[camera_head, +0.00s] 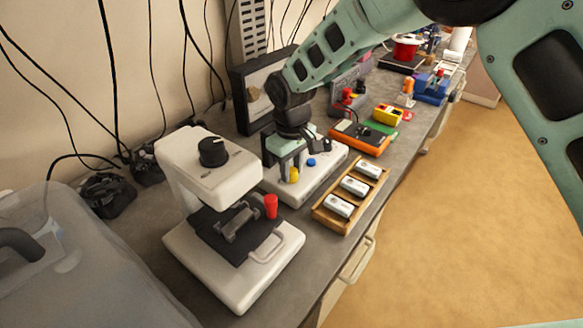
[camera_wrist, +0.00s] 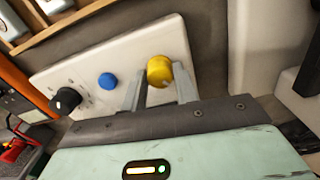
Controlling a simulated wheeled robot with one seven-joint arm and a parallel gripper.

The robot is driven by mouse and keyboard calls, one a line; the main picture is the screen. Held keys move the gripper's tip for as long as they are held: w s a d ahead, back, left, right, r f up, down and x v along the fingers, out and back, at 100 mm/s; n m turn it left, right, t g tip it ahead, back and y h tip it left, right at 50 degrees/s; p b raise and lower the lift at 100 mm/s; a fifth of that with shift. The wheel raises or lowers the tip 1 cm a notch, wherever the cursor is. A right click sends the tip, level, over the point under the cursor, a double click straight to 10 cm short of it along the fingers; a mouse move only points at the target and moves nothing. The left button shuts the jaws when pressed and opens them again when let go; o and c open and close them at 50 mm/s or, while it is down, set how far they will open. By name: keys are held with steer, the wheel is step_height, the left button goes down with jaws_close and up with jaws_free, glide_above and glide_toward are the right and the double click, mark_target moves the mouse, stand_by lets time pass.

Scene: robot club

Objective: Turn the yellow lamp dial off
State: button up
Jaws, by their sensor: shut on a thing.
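The yellow lamp dial (camera_wrist: 160,71) is a round knob on a white control panel (camera_wrist: 125,58) in the wrist view. It also shows in the head view (camera_head: 294,174), partly hidden by my gripper. My gripper (camera_wrist: 160,88) points down at the panel, with its two fingers around the yellow dial and shut on it. In the head view my gripper (camera_head: 287,165) stands over the near left part of the panel (camera_head: 318,183). A blue knob (camera_wrist: 108,81) and a black dial (camera_wrist: 66,100) sit on the same panel, apart from my fingers.
A white machine with a black top knob (camera_head: 213,152) and a red knob (camera_head: 271,206) stands close on the left. A wooden tray (camera_head: 322,216) with white modules lies in front of the panel. An orange device (camera_head: 360,140) and a dark-framed panel (camera_head: 243,112) stand behind.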

mark_target(291, 170)
steer(key=shift+n, duration=0.5)
steer(key=o, duration=1)
steer(key=shift+c, duration=0.2)
step_height(291, 170, up, 18)
steer(key=b, duration=0.3)
steer(key=shift+f, duration=0.25)
steer(key=s+d+f+m, duration=0.1)
steer(key=s+d, duration=0.3)
steer(key=s, duration=0.6)
steer(key=s+d+f, duration=0.3)
steer(key=s+d, duration=0.2)
steer(key=s, duration=0.5)
steer(key=s+d+f+m, duration=0.1)
steer(key=s+d, duration=0.4)
steer(key=s, duration=0.5)
steer(key=shift+s+f+m+y, duration=0.3)
steer(key=shift+s+f, duration=0.05)
steer(key=shift+f, duration=0.45)
